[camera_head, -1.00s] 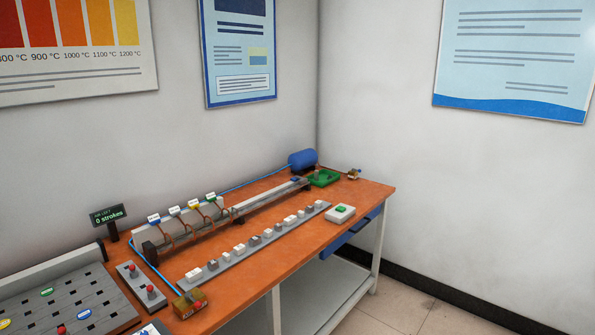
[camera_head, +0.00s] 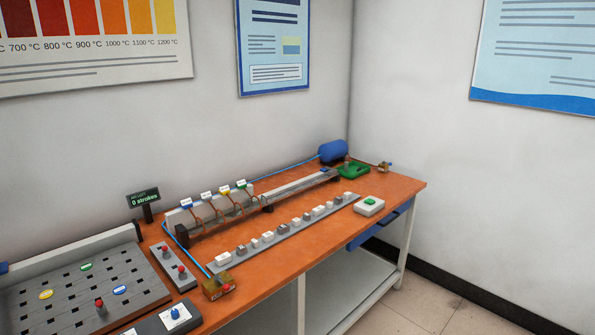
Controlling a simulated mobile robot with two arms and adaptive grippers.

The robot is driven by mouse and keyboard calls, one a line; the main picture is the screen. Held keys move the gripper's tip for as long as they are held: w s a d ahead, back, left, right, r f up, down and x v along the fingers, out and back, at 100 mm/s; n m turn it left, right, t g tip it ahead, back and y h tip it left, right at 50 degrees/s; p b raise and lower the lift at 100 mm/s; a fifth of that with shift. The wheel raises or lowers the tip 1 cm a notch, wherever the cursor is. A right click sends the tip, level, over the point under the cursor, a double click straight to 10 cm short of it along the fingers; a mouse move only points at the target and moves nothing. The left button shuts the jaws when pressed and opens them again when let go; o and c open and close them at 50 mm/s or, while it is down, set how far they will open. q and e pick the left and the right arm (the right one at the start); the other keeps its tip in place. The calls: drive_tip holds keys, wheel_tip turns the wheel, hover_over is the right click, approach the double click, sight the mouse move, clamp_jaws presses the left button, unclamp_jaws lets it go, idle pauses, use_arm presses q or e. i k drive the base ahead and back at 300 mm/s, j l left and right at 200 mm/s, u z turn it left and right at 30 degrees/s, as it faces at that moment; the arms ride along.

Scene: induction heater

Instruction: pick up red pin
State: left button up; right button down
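Two red-topped pins stand upright on a narrow grey plate (camera_head: 169,262) at the left part of the orange bench: a rear red pin (camera_head: 165,247) and a front red pin (camera_head: 182,270). Another red-topped pin (camera_head: 100,304) stands on the grey slotted board (camera_head: 60,288) to their left. The board also carries yellow, green and blue oval tags. Neither of my grippers is in view.
A black box with a blue knob (camera_head: 174,317) is in front. A small display (camera_head: 144,199) stands behind. The bench's right front surface (camera_head: 330,228) is partly clear.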

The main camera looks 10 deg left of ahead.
sight(102, 309)
drive_tip(key=u, duration=1.45)
drive_tip(key=i+j+z, duration=0.3)
drive_tip(key=z, duration=0.15)
drive_tip(key=i+j+z, duration=0.3)
drive_tip(key=j+z, duration=0.2)
